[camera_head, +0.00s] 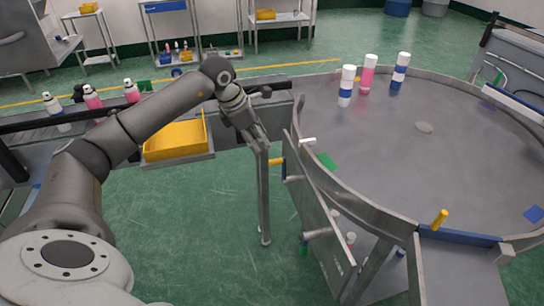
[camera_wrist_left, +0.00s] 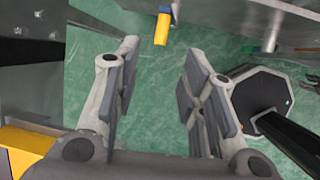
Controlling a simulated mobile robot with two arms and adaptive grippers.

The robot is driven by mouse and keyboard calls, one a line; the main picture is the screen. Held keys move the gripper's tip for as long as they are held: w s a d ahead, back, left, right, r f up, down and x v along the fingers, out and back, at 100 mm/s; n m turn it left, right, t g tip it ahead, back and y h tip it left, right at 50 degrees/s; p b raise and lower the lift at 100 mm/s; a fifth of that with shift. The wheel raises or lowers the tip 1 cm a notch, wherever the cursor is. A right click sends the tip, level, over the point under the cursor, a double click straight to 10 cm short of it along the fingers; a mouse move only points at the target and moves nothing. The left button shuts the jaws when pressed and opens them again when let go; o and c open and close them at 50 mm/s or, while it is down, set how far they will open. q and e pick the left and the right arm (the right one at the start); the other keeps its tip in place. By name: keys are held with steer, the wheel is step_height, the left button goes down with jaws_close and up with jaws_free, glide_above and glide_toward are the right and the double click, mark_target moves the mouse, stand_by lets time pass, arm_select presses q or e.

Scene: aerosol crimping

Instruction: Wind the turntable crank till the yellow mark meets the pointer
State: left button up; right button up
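The round grey turntable (camera_head: 440,165) fills the right of the head view. An upright yellow peg (camera_head: 439,219), perhaps the pointer, stands at the near rim. My left gripper (camera_head: 257,138) hangs just left of the handle. In the left wrist view the gripper (camera_wrist_left: 158,75) is open and empty, with the yellow handle (camera_wrist_left: 162,28) beyond its fingertips. My right gripper is out of view.
Several capped cans (camera_head: 368,74) stand at the turntable's far left. A slanted metal panel (camera_head: 318,230) is below its left rim. A yellow bin (camera_head: 175,140) sits left of my gripper, beside a conveyor with pink and white cans (camera_head: 92,98). Green floor lies open below.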

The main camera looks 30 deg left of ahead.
mark_target(270, 161)
arm_select(q)
steer(key=p+x, duration=0.2)
steer(key=x, duration=0.8)
steer(key=shift+d, duration=0.1)
jaws_close()
